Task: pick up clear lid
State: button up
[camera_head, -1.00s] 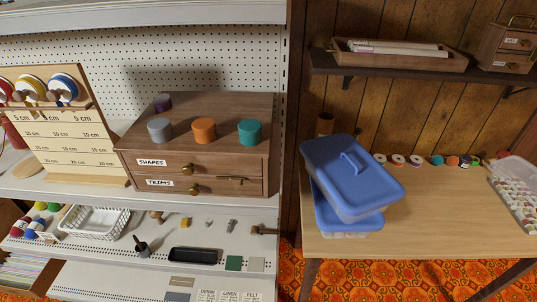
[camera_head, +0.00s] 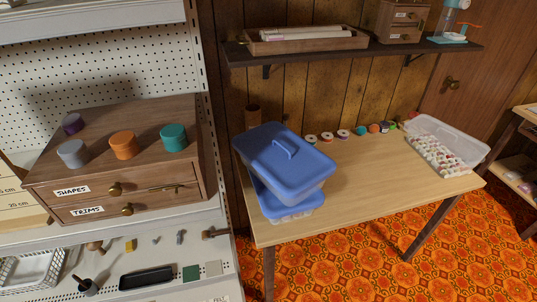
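A clear, see-through plastic piece (camera_head: 455,134), seemingly the clear lid, is at the right end of the wooden table. It seems to lie partly under or behind a tray of small spools (camera_head: 437,156); I cannot tell how the two touch. A blue lid with a handle (camera_head: 286,150) sits skewed on top of a second blue-lidded container (camera_head: 287,203) at the table's left end. My gripper is not in view.
The wooden table (camera_head: 357,183) has clear room in its middle. Several spools (camera_head: 343,134) line its back edge. A wall shelf (camera_head: 355,54) hangs above. The shelving unit with a drawer box (camera_head: 115,160) stands left. Patterned floor lies in front.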

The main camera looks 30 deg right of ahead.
aim_at(469, 151)
jog(key=z, duration=1.7)
